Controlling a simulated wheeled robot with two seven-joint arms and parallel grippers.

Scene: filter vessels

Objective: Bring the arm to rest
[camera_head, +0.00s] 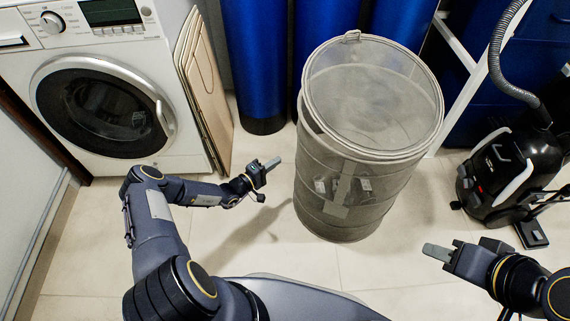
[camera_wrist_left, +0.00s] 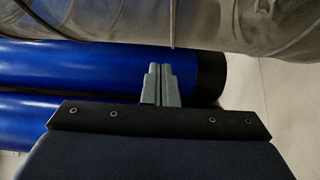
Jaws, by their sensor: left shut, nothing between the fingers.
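My left gripper (camera_head: 272,163) is shut and empty. It is held in the air left of a tall grey mesh basket (camera_head: 345,190), apart from it in the head view. In the left wrist view the shut fingers (camera_wrist_left: 161,70) point toward blue cylinders (camera_wrist_left: 100,62) and the basket side (camera_wrist_left: 120,22). My right gripper (camera_head: 428,250) is at the lower right, to the right of the basket. Its fingers appear as one grey tip, and I cannot tell whether they are apart.
A white washing machine (camera_head: 175,75) stands at the left, with folded panels (camera_head: 205,90) leaning beside it. Blue cylinders (camera_head: 257,65) stand behind the basket. A black vacuum cleaner (camera_head: 510,170) stands at the right. The tiled floor (camera_head: 310,262) in front is clear.

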